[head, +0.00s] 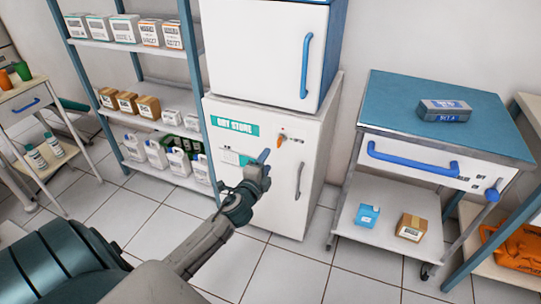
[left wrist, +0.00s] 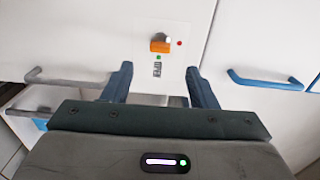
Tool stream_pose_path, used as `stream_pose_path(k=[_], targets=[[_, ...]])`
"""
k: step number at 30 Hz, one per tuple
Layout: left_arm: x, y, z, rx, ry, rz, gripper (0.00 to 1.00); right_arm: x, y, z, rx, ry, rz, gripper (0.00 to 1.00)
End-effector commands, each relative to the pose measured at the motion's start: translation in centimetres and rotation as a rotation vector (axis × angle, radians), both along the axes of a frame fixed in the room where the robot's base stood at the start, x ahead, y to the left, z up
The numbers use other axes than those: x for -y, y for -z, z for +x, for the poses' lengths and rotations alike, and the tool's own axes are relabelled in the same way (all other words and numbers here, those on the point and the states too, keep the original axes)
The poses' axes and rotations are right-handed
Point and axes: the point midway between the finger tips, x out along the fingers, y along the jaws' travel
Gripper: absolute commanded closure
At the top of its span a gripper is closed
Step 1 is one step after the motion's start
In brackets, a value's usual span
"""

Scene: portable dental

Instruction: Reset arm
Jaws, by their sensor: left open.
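My left arm reaches up from the bottom left in the head view, and its gripper (head: 262,168) is in front of the lower white "DRY STORE" cabinet (head: 312,150). In the left wrist view the two fingers of this gripper (left wrist: 158,88) stand apart with nothing between them. Beyond the fingers is a panel with an orange knob (left wrist: 160,43), a red light and a green light. The knob also shows on the cabinet front in the head view (head: 281,139). A grey handle (left wrist: 62,79) is left of the fingers and a blue handle (left wrist: 265,80) right of them. My right gripper is not in view.
A blue-topped cart (head: 400,95) with a blue drawer handle stands at the right, a grey box (head: 444,110) on it. A shelf rack (head: 150,120) with boxes and bottles stands at the left. Tiled floor (head: 280,272) is clear between cabinet and cart.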

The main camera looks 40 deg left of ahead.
Motion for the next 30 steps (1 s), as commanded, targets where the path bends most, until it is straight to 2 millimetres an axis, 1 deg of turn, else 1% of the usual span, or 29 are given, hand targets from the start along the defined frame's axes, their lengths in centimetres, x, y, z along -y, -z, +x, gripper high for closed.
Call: stream_pose_path(k=[1, 5, 20, 23, 26, 29, 30], targets=[[0.1, 0.0, -0.5, 0.000, 0.001, 0.001, 0.47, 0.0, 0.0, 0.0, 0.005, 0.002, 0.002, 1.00], [0.3, 0.0, -1.1, 0.000, 0.000, 0.001, 0.47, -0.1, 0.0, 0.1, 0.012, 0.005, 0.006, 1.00], [0.3, 0.0, -1.1, 0.000, 0.000, 0.000, 0.47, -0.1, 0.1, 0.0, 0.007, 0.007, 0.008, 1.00], [0.6, 0.3, -1.5, -0.006, 0.000, -0.026, 0.47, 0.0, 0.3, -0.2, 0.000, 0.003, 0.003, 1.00], [1.8, 1.9, -3.5, -0.032, -0.004, -0.154, 0.47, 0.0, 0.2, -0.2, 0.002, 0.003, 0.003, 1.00], [4.3, 4.6, -7.4, -0.089, -0.021, -0.405, 0.47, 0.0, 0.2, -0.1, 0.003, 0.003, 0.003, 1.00], [5.6, 5.7, -9.4, -0.119, -0.035, -0.530, 0.47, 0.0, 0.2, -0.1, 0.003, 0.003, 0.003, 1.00]])
